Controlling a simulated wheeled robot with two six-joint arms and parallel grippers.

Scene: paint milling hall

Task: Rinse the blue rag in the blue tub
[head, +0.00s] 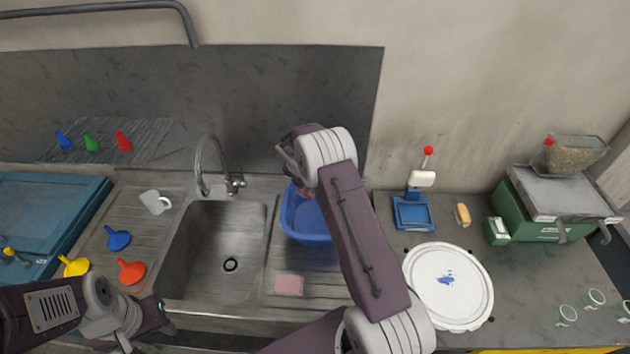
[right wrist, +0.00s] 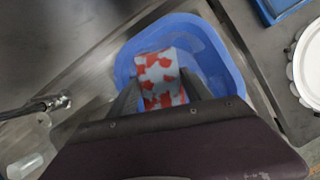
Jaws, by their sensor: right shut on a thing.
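The blue tub (head: 305,222) stands on the ribbed drainboard just right of the sink. It also shows in the right wrist view (right wrist: 222,72), with what looks like water in it. My right gripper (right wrist: 163,88) is over the tub, pointing into it, and is shut on a rag (right wrist: 158,66). In the head view my right wrist hides most of the rag. My left gripper (head: 143,325) is low at the left, apart from the tub; its jaw opening is unclear.
The steel sink (head: 222,240) with its faucet (head: 204,170) lies left of the tub. A pink pad (head: 289,285) lies in front of the tub. A paint-marked white lid (head: 447,287) lies right.

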